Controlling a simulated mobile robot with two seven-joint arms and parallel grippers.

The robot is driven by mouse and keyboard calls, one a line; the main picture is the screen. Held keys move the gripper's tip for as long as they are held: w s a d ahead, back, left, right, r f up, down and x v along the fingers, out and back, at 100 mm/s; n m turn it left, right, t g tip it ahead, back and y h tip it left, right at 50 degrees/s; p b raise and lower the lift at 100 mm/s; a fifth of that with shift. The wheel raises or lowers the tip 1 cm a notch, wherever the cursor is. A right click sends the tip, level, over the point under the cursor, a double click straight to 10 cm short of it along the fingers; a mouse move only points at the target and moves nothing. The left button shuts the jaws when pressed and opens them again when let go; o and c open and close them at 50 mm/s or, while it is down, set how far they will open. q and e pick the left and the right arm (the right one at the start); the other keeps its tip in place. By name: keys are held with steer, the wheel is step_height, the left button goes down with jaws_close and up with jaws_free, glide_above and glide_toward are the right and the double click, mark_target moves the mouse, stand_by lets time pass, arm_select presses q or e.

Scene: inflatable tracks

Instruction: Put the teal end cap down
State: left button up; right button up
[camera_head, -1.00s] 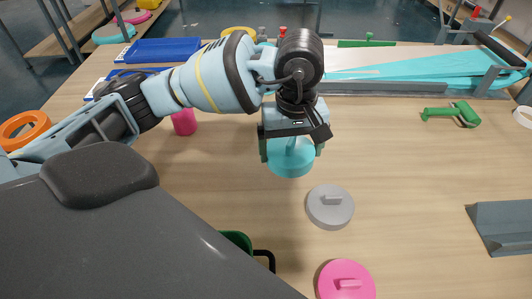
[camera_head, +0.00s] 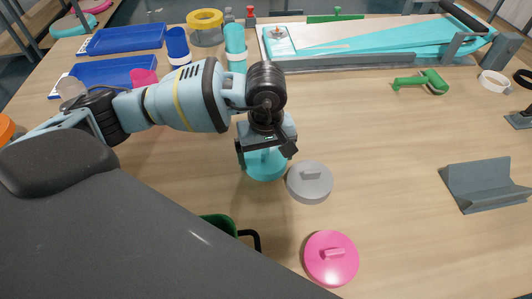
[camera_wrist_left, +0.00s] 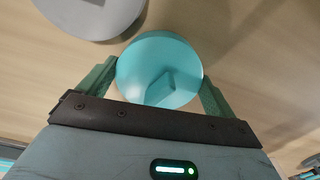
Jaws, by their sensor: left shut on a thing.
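The teal end cap (camera_head: 266,168) is a round disc with a raised grip tab. It is below my left gripper (camera_head: 266,152) in the head view, just left of a grey end cap (camera_head: 310,181). In the left wrist view the teal cap (camera_wrist_left: 158,62) sits between the fingers of my left gripper (camera_wrist_left: 158,85), which is shut on it. Whether the cap touches the table cannot be told. The grey cap (camera_wrist_left: 92,12) lies close by in the wrist view. My right gripper does not show.
A pink end cap (camera_head: 331,258) lies at the front. A grey angled bracket (camera_head: 486,184) and a green tool (camera_head: 422,82) are on the right. A teal track (camera_head: 375,42) and blue trays (camera_head: 121,39) stand at the back. The table between the grey cap and bracket is clear.

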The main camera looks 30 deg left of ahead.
mark_target(266, 150)
arm_select(q)
steer(key=shift+f, duration=0.15)
steer(key=o, duration=0.7)
steer(key=shift+c, duration=0.2)
step_height(266, 150, up, 12)
steer(key=shift+r, duration=0.25)
